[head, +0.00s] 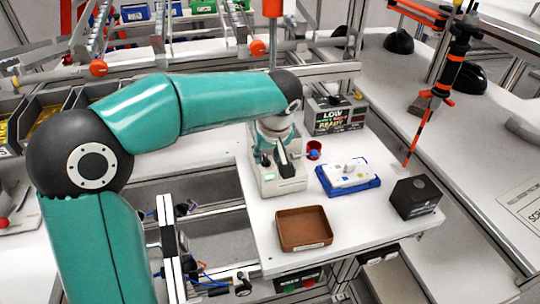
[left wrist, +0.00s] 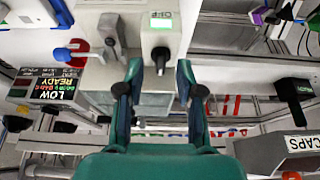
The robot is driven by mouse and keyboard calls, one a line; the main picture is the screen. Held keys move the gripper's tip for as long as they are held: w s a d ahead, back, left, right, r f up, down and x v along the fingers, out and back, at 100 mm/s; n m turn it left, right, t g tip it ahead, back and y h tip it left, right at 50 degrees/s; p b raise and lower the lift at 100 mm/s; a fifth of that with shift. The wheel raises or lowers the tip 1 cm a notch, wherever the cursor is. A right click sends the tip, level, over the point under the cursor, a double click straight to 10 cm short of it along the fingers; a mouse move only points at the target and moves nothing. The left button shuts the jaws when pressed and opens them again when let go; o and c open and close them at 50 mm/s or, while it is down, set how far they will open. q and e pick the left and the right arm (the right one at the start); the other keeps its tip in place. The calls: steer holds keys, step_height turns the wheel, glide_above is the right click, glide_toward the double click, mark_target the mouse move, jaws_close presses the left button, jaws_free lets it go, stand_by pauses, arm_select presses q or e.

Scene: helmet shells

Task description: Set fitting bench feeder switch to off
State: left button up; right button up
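The bench feeder is a pale box (head: 270,187) at the back left of the white bench top in the head view, partly hidden by my left arm. Its black switch lever (left wrist: 160,57) shows in the left wrist view, beside a lit green label (left wrist: 160,23) whose small text looks like OFF but is hard to read. My left gripper (head: 281,157) is over the feeder. In the left wrist view its two fingers (left wrist: 157,68) are apart, with the lever in the gap and no clear contact. My right gripper is not in view.
A LOW/READY sign box (head: 335,115) stands behind the feeder. A red cup (head: 314,150), a blue tray (head: 352,189) with a white part, a black box (head: 415,196) and an empty brown tray (head: 303,228) share the bench. A tool (head: 430,100) hangs at the right.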

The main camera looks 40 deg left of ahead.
arm_select(q)
steer(key=shift+w+a+f, duration=0.1)
steer(key=shift+a+f, duration=0.15)
steer(key=shift+f, duration=0.45)
